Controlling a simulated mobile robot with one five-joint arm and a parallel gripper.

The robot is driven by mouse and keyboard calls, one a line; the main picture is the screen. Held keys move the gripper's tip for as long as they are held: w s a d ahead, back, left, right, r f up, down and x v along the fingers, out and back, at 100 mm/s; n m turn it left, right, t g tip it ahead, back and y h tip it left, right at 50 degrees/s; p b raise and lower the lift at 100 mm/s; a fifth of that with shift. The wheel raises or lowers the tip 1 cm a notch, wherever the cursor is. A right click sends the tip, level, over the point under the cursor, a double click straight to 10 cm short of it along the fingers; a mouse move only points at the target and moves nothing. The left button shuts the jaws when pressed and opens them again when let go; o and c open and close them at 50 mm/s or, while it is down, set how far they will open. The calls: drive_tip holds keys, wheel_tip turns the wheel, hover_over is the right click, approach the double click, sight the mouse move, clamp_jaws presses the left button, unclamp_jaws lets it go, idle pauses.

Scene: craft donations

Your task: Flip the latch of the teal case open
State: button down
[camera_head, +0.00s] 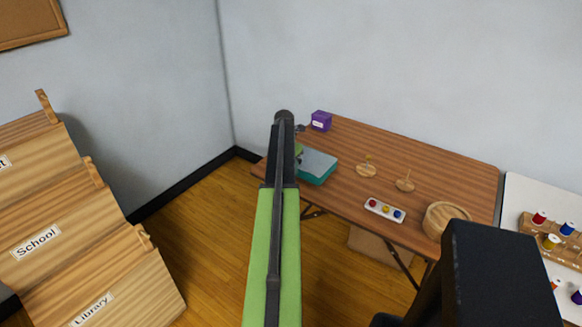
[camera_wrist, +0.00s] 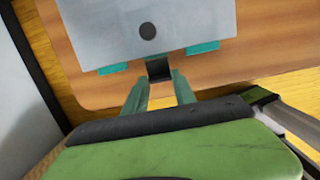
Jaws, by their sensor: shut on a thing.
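The teal case (camera_head: 317,176) sits on the left end of the brown wooden table, with a pale grey top. In the wrist view its grey top (camera_wrist: 200,28) fills the upper middle, with teal showing along the near edge and a dark round spot on top. A dark latch (camera_wrist: 159,70) sticks out from the middle of that near edge. My gripper (camera_wrist: 158,78) is shut on the latch, a teal finger on each side of it. In the head view my green arm hides most of the gripper and the latch.
A purple box (camera_head: 320,121) stands behind the case. Two wooden discs with pegs (camera_head: 366,171), a white tray (camera_head: 371,208) and a round wooden container (camera_head: 437,225) are to the right. Labelled wooden bins (camera_head: 60,222) stand left. A white table (camera_head: 520,195) with spools is at far right.

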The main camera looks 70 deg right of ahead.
drive_tip(key=c, duration=1)
unclamp_jaws()
wheel_tip(320, 180, up, 17)
drive_tip(key=a+p, duration=0.2)
drive_tip(key=p, duration=1.5)
drive_tip(key=shift+w+a, duration=0.35)
